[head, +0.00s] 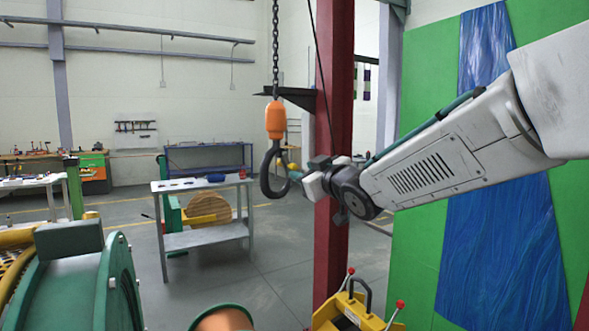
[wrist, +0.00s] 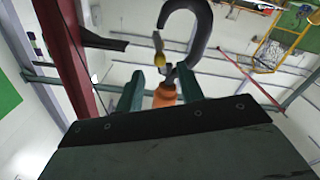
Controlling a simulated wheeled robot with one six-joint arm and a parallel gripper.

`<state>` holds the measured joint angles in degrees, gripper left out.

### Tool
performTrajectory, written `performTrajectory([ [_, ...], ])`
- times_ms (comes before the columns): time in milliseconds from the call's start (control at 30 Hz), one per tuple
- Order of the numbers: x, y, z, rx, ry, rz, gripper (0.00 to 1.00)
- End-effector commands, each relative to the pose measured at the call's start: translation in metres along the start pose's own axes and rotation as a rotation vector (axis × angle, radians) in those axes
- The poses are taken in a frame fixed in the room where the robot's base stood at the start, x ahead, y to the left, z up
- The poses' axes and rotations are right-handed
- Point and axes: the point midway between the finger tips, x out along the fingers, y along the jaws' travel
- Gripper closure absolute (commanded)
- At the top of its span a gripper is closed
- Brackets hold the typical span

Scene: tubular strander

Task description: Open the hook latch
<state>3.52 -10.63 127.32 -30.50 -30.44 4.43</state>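A dark crane hook (head: 266,176) hangs from an orange hook block (head: 276,119) on a chain. In the wrist view the hook (wrist: 203,22) curves at the top, with the orange block (wrist: 165,95) below it. A small yellow piece, which looks like the latch (wrist: 160,59), sits at the hook's mouth; it also shows small in the head view (head: 292,166). My gripper (head: 294,178) is just right of the hook at mouth height. In the wrist view its teal fingers (wrist: 161,76) are apart, with the block and latch seen between them. Contact cannot be told.
A red column (head: 334,120) stands close behind my gripper. Below is a yellow device with red-knobbed levers (head: 352,312). A grey table (head: 205,236) stands at the left, beyond green machinery (head: 75,285). Green and blue panels (head: 500,240) stand at the right.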

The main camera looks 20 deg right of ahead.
Motion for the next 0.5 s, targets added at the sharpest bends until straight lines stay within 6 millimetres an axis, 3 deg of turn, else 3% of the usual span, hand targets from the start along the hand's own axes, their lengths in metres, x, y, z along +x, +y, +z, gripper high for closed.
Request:
performTrajectory([
  [300, 0.05, 0.0, 0.001, 0.001, -0.004, 0.0, 0.62],
  [500, 0.062, 0.0, 0.001, 0.001, -0.003, 0.001, 0.62],
])
